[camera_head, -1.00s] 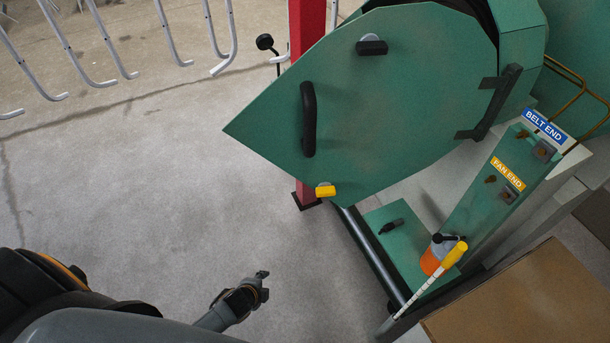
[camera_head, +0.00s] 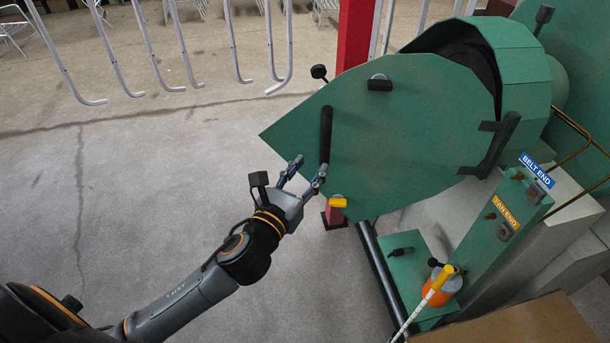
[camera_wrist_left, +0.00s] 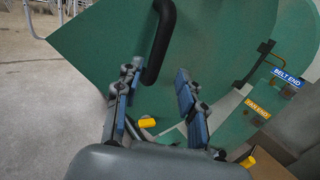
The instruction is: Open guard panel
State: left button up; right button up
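The green guard panel (camera_head: 390,145) is a large pointed plate, hinged on a black bracket (camera_head: 497,147) at its right. A dark opening (camera_head: 475,50) shows behind its top edge. Its black bar handle (camera_head: 326,133) stands near the left point; the handle also shows in the wrist view (camera_wrist_left: 163,40). My left gripper (camera_head: 307,170) is open and empty, just below and left of the handle's lower end. In the left wrist view, its spread fingers (camera_wrist_left: 157,82) lie on either side of the handle's lower end. Contact cannot be told. My right gripper is out of view.
A black latch (camera_head: 380,84) and a yellow latch (camera_head: 338,202) sit on the panel's edges. A red post (camera_head: 355,35) stands behind. A green post with signs (camera_head: 510,215) and a yellow-handled lever (camera_head: 437,287) stand right. The floor (camera_head: 150,200) at left is clear.

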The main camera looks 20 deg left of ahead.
aim_at(323, 149)
pick_arm(q)
jog(key=w, duration=0.2)
jog(key=w+b, duration=0.1)
jog(key=w, duration=0.5)
jog(key=shift+w+d+f, duration=0.1)
jog(key=shift+d, duration=0.2)
grip_shut()
jog(key=shift+s+d+p, duration=0.2)
jog(key=shift+s+d, duration=0.15)
jog(key=shift+s, duration=0.35)
jog(key=shift+s+d+p, duration=0.2)
jog(key=shift+s+d, duration=0.1)
jog(key=shift+s, duration=0.4)
jog(key=shift+o, duration=0.9)
grip_release()
jog(key=shift+s, duration=0.1)
